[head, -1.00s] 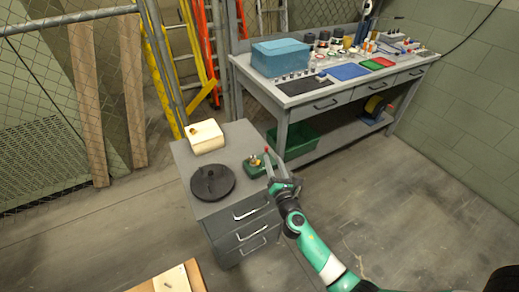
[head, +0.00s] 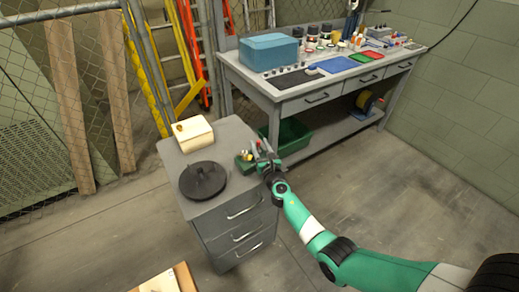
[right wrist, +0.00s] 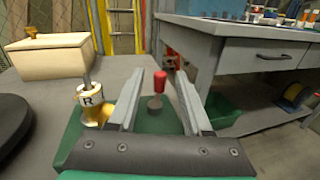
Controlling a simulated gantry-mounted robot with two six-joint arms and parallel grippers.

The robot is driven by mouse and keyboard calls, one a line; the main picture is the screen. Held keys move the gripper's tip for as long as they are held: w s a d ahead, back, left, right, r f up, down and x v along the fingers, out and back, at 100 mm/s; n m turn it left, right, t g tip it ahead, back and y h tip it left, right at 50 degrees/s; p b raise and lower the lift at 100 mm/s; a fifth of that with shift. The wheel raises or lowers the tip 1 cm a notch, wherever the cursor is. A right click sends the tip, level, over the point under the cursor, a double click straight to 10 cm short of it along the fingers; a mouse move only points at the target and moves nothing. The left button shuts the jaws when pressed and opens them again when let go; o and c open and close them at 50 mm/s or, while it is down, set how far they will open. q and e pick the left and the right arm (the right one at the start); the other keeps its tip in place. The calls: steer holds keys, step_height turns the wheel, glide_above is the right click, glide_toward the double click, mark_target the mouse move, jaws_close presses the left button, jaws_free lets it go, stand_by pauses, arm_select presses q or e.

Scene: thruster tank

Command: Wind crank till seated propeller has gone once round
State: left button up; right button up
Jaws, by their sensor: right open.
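A small green box (head: 243,163) with fittings on top stands at the right edge of the grey cabinet top. In the right wrist view, a red knob (right wrist: 160,82) on a short grey post rises from the green box. To its left is a brass-coloured part (right wrist: 93,104) marked R, with a thin upright metal shaft. My right gripper (right wrist: 164,78) is open, its fingers on either side of the red knob in the picture; contact cannot be made out. In the head view, the right gripper (head: 264,149) partly covers the box. No propeller can be told for sure. The left gripper is out of view.
A black disc (head: 203,182) and a cream box (head: 192,134) with a small brown-gold thing on it share the cabinet top (head: 235,136). A cluttered workbench (head: 290,88) stands behind to the right, a green bin (head: 294,136) under it. Floor on the right is clear.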

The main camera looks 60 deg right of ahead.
steer(key=shift+w+d, duration=0.1)
jaws_close()
steer(key=shift+n+y, duration=0.3)
steer(key=shift+w+f+n+t+y, duration=0.1)
steer(key=shift+n+t+y, duration=1)
steer(key=shift+t+y, duration=0.3)
steer(key=shift+w+a+n+t+y+b, duration=0.1)
steer(key=shift+n+t+y+b, duration=0.5)
steer(key=shift+y, duration=0.5)
steer(key=shift+w+a+n+t+y+b, duration=0.1)
steer(key=shift+n+t+y+b, duration=0.2)
steer(key=shift+n+y+b, duration=0.5)
steer(key=shift+n+y, duration=0.3)
steer(key=shift+y, duration=0.2)
jaws_free()
